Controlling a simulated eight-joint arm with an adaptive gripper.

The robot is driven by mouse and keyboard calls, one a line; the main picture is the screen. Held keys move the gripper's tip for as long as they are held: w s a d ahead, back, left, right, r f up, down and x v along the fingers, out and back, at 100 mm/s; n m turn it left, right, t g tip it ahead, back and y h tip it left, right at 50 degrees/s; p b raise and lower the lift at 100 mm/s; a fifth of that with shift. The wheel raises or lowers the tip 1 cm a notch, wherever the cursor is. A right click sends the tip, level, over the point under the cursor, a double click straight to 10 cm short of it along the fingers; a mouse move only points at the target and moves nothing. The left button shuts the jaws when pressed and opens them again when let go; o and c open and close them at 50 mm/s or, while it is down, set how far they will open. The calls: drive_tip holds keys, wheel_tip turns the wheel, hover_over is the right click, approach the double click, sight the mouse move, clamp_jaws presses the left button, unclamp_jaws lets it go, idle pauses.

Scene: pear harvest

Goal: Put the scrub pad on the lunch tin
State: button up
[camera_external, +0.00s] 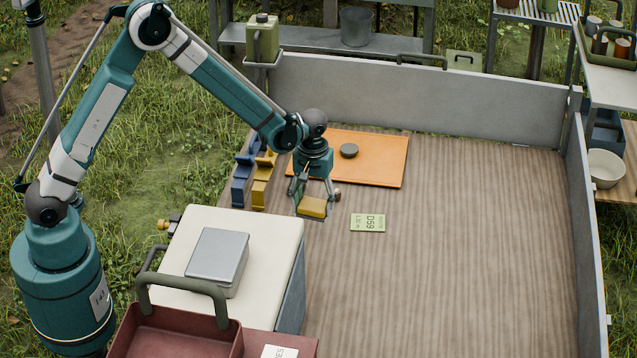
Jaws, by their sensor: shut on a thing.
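The scrub pad (312,208) is a small yellow block. My gripper (314,196) points down with its fingers shut on the pad, over the wooden bed floor near the front edge of an orange board. I cannot tell whether the pad touches the floor or hangs just above it. The lunch tin (218,254) is a silver-grey rounded box with a flat, bare lid. It sits on a white-topped chest (268,235) at the lower left, to the left of and nearer the camera than my gripper.
The orange board (380,165) bears a dark round disc (349,150). Blue and yellow brackets (261,180) stand left of my gripper. A green label card (368,222) lies to its right. A red crate (175,335) with a raised handle (185,285) stands before the tin. The right floor is clear.

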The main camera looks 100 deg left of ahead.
drive_tip(key=shift+r, duration=0.15)
wheel_tip(320, 180, up, 49)
drive_tip(key=w+d+m+p, duration=0.1)
drive_tip(key=d+m+p, duration=0.85)
drive_tip(key=d, duration=2.35)
drive_tip(key=s+d+m+p, duration=0.3)
drive_tip(key=s+d+p, duration=0.35)
drive_tip(key=d, duration=0.55)
drive_tip(key=s+d+m+p, duration=0.45)
drive_tip(key=s+d, duration=0.25)
drive_tip(key=d, duration=0.5)
drive_tip(key=shift+n, duration=0.3)
drive_tip(key=f, duration=0.5)
drive_tip(key=shift+w+a+f, duration=0.2)
drive_tip(key=shift+a+f, duration=0.05)
drive_tip(key=shift+f, duration=0.1)
